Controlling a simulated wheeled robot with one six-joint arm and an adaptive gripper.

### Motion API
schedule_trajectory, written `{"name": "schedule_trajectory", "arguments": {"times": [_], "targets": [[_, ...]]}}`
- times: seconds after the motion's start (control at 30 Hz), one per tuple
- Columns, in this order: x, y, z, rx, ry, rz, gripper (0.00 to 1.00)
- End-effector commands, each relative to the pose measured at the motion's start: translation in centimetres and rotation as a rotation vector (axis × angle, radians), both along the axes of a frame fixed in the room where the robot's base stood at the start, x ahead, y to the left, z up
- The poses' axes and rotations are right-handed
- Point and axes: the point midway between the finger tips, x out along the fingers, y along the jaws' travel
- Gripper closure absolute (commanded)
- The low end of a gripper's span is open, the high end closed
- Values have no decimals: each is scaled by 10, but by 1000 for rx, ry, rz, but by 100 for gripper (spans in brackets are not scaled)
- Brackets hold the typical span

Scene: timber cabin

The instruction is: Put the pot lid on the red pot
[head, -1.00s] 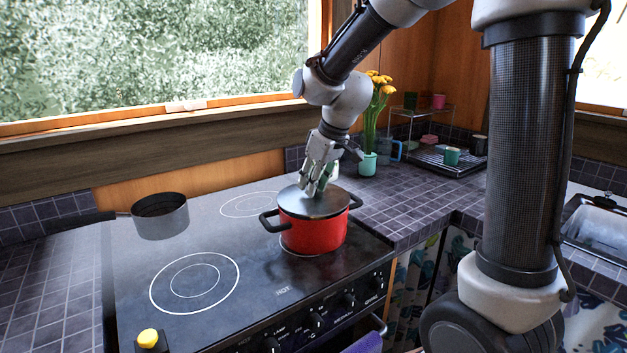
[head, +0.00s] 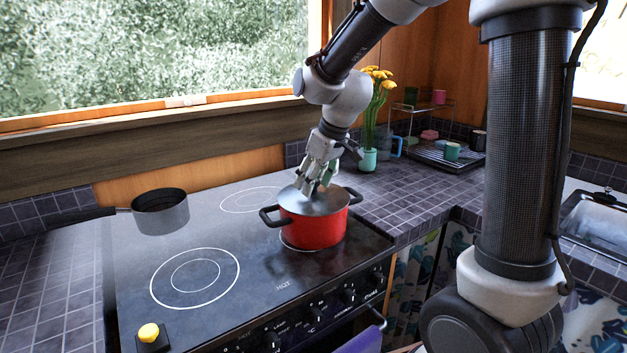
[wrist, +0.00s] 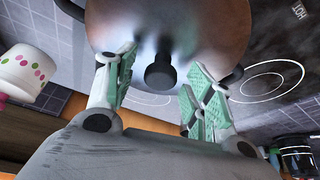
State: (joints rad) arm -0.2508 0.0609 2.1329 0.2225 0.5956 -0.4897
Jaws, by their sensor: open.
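The red pot (head: 313,231) stands on the front right burner of the black stove. The grey metal pot lid (head: 318,203) lies on the pot's top and covers its opening. In the wrist view the lid (wrist: 205,25) fills the top middle, with its dark knob (wrist: 160,72) between my fingers. My gripper (head: 318,190) is just above the lid, pointing down. In the wrist view my gripper (wrist: 158,85) is open, its green-padded fingers on either side of the knob and apart from it.
A grey saucepan (head: 161,213) stands at the back left of the stove (head: 250,265). A vase of yellow flowers (head: 368,160) and a dish rack (head: 448,156) stand behind on the tiled counter. The front left burner is clear.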

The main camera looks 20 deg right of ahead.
Motion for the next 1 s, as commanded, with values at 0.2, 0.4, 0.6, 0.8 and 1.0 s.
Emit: {"name": "schedule_trajectory", "arguments": {"times": [0.2, 0.4, 0.6, 0.8, 1.0], "targets": [[-9, -7, 32, 2, -7, -1, 47], [-23, -16, 74, 1, -7, -1, 47], [-33, -23, 102, 1, -3, 0, 47], [-37, -25, 110, 1, -1, 0, 47], [-37, -25, 110, 1, -1, 0, 47]]}}
